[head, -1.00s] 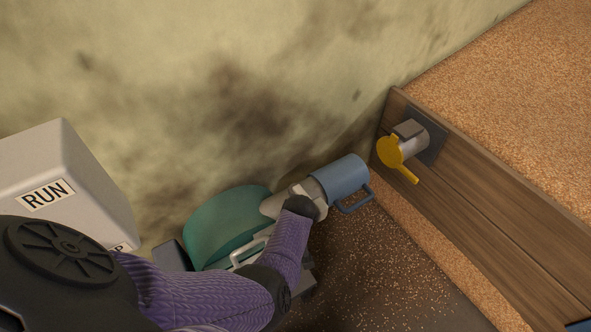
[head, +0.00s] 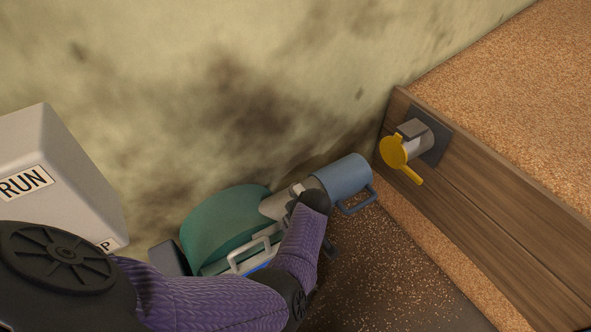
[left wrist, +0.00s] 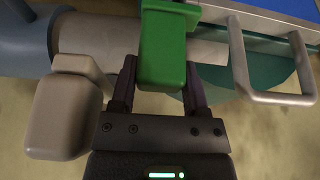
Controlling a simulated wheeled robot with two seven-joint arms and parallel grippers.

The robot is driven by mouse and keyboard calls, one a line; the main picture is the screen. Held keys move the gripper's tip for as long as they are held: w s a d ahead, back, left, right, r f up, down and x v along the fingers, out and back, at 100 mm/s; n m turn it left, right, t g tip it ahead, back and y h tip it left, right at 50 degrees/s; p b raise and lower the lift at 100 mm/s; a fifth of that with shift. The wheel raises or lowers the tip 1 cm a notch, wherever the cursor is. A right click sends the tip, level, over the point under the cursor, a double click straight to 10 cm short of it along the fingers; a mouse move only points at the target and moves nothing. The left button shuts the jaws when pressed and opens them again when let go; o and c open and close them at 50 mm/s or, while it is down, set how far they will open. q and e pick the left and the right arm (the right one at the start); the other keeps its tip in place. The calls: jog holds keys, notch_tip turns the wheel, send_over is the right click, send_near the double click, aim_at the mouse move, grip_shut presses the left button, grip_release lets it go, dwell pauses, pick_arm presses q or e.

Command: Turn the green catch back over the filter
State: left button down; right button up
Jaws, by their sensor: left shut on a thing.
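The green catch (left wrist: 163,45) is a rounded block in the left wrist view, in front of a beige pipe. My left gripper (left wrist: 160,72) has one finger on each side of it and is shut on it. A pale handle (left wrist: 272,90) beside the catch joins a blue-edged part (left wrist: 290,8), apparently the filter. In the head view the handle (head: 250,252) shows at the front of the teal housing (head: 225,222), with a little blue below it. My right gripper is not in view.
A beige block (left wrist: 65,112) is close left of my gripper. A yellow-capped spout (head: 393,152) sticks out of the wooden wall (head: 470,185). A grey RUN box (head: 60,170) is at the left.

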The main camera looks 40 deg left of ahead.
pick_arm(q)
jog(key=shift+s+f, duration=0.1)
jog(key=shift+c, duration=1.2)
grip_release()
jog(key=shift+o, duration=0.8)
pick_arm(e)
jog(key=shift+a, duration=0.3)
